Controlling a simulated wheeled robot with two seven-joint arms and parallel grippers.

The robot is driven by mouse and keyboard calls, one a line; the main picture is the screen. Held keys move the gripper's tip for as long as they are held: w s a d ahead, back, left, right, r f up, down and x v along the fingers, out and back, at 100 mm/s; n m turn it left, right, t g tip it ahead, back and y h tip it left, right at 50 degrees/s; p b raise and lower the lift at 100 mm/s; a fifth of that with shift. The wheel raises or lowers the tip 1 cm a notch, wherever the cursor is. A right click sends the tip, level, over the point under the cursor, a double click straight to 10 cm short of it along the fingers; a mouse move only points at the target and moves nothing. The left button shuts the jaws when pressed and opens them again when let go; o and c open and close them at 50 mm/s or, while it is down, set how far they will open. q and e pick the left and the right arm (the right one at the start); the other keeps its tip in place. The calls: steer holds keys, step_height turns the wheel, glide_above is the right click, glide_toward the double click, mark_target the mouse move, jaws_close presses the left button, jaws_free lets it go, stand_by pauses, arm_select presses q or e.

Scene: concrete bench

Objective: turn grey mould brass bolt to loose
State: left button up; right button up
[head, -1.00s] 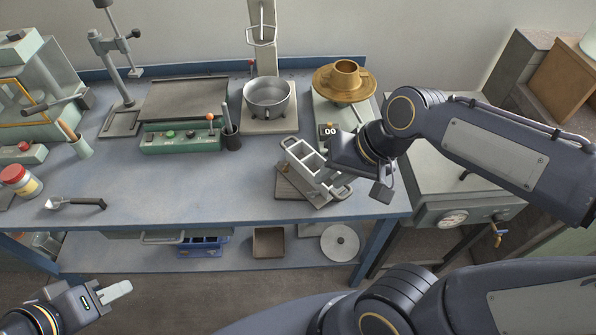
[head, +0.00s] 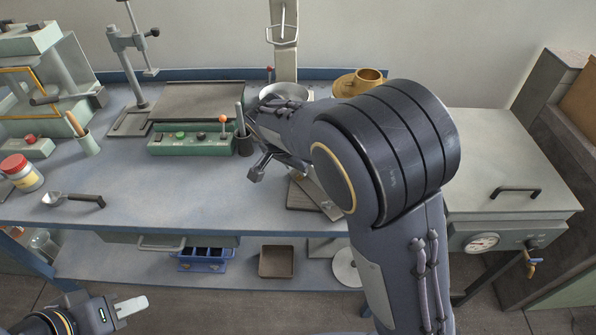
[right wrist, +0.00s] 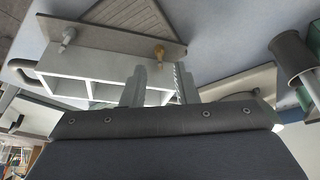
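The grey mould (right wrist: 95,70) shows in the right wrist view as a pale block with open square compartments. Its brass bolt (right wrist: 160,54) sticks out of its side, and a grey bolt (right wrist: 67,37) stands further left. My right gripper (right wrist: 158,80) is open, its two fingers apart, with the brass bolt just beyond and between the fingertips, not gripped. In the head view my right arm hides nearly all of the mould and the right fingertips. My left gripper (head: 130,308) is low at the left, away from the bench; its finger gap cannot be made out.
The mould's board (head: 318,200) lies near the bench's front edge. A dark pen cup (head: 244,143) and a green control box (head: 190,141) stand left of my right wrist. A ladle (head: 75,200) lies further left. The front middle of the bench (head: 190,190) is clear.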

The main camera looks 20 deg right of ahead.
mark_target(298, 176)
steer(key=shift+x, duration=1.6)
steer(key=shift+c, duration=0.5)
jaws_close()
